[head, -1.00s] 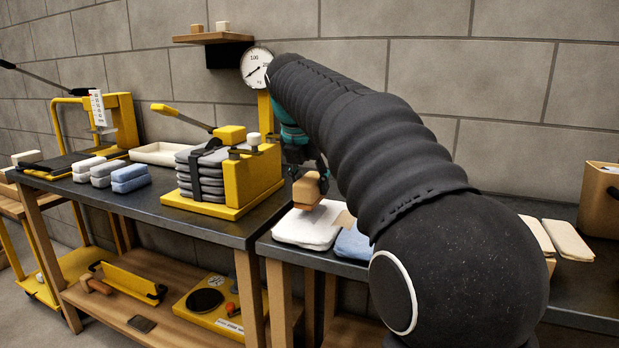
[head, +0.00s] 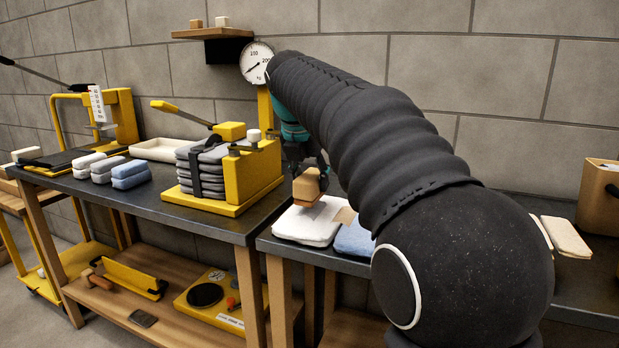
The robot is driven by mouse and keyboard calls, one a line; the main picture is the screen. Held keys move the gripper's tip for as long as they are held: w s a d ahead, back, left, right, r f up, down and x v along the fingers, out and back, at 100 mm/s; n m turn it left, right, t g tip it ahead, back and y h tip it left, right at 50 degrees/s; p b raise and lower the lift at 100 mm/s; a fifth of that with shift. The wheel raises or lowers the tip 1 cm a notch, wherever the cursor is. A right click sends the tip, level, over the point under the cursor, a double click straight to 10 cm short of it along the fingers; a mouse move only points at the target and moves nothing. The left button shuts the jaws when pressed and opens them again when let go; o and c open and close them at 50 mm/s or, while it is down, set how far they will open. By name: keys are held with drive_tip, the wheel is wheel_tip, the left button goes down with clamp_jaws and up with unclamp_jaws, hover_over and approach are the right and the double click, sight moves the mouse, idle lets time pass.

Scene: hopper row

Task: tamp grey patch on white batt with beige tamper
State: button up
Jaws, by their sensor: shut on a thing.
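My gripper (head: 308,165) is at the far end of my dark sleeved arm, over the front part of the right bench. It is shut on the beige tamper (head: 309,186), a rounded block. The white batt (head: 302,226) lies flat on the bench just below. The tamper is over the back part of the white batt; I cannot tell whether it touches it. No grey patch shows on the visible part of the batt; the tamper and arm hide some of its back and right side.
A blue batt (head: 355,240) lies right of the white one, partly behind my arm. A tan bin (head: 601,200) stands far right.

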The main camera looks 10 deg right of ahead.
drive_tip(key=shift+f+b, duration=0.85)
drive_tip(key=shift+f, duration=0.75)
wheel_tip(320, 180, up, 3)
drive_tip(key=p, duration=0.3)
drive_tip(key=shift+f, duration=0.2)
drive_tip(key=shift+r, duration=2.25)
